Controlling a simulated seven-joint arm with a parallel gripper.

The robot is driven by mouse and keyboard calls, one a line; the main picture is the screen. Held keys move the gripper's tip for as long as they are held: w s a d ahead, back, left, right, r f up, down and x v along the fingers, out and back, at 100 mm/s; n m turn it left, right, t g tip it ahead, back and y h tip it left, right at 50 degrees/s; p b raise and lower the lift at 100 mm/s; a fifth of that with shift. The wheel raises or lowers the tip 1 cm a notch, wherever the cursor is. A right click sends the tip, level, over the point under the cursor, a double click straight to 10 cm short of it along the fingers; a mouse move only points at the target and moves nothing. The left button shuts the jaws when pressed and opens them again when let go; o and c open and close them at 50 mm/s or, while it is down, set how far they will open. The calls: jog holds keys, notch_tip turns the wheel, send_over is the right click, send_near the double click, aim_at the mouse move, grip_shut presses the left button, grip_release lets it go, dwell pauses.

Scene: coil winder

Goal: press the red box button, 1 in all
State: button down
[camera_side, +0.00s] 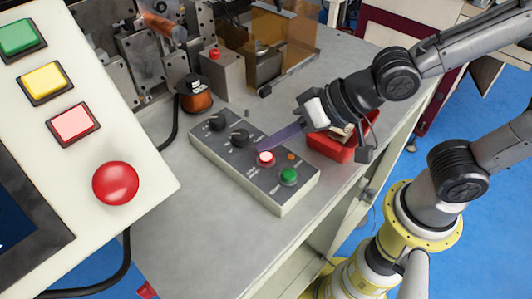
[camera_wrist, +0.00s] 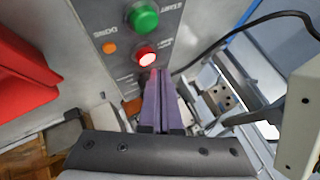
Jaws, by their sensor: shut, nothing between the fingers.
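The grey control box (camera_side: 245,180) lies on the bench. Its red button (camera_side: 265,157) has a pale, bright cap and a red ring; it also shows in the wrist view (camera_wrist: 146,57). A green button (camera_side: 288,176) is beside it, with a small orange lamp (camera_side: 291,157) close by. My gripper (camera_side: 262,147) is shut and empty, its long purple fingers reaching over the box from the right. In the wrist view the fingertips (camera_wrist: 155,73) are right beside the red button's edge. I cannot tell whether they touch it.
Two black knobs (camera_side: 239,138) sit on the same box. A red bin (camera_side: 330,147) stands beside it under my wrist. A large panel with a red mushroom button (camera_side: 116,184) fills the left.

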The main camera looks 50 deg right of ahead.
jog(key=shift+f, duration=0.15)
dwell(0.7)
jog(key=shift+f, duration=0.3)
jog(key=shift+f, duration=0.45)
dwell(0.8)
jog(key=shift+r, duration=0.9)
jog(key=shift+r, duration=2.5)
